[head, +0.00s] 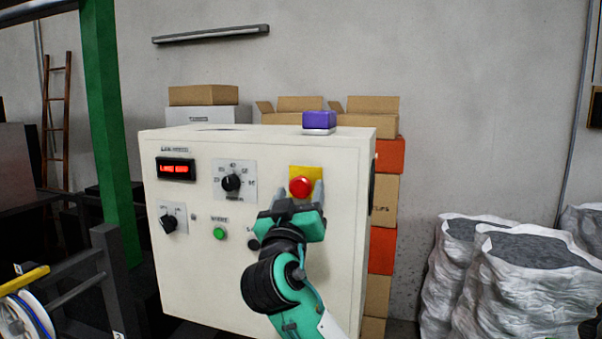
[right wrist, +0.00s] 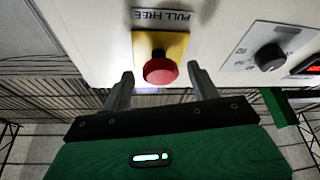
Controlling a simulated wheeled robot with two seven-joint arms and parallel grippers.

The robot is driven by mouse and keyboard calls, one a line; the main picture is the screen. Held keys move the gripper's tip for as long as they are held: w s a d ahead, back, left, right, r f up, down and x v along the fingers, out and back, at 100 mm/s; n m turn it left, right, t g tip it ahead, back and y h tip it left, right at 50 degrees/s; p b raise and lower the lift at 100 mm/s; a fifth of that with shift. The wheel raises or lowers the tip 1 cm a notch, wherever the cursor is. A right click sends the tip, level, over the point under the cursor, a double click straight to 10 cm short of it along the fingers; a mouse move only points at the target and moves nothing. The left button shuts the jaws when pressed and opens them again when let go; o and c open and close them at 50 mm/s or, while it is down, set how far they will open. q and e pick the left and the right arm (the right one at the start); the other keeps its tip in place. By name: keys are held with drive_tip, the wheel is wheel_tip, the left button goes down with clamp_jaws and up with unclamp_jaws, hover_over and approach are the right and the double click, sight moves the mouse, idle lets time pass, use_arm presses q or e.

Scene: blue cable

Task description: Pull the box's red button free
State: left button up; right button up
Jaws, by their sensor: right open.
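The white control box (head: 190,270) stands in the middle of the head view. Its red button (head: 300,187) sits on a yellow plate (head: 306,171) at the upper right of the front face. My right gripper (head: 301,190) is in front of the button, open, with a finger to each side of it. In the right wrist view the red button (right wrist: 160,71) shows between and just beyond the open fingertips (right wrist: 160,78), with gaps on both sides and no visible contact. A label reading "PULL FREE" (right wrist: 161,16) is beside the yellow plate. My left gripper is not in view.
The box face also carries a dial (head: 232,183), a second knob (head: 170,223), a green button (head: 219,233) and a red display (head: 175,169). A purple block (head: 319,119) sits on top. Cardboard boxes (head: 384,200) stand behind, and white sacks (head: 520,285) at the right.

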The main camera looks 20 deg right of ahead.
drive_tip(key=shift+p+x, duration=0.35)
drive_tip(key=shift+x, duration=0.75)
drive_tip(key=shift+w+d+r, duration=0.15)
drive_tip(key=shift+w, duration=0.15)
drive_tip(key=shift+c, duration=0.2)
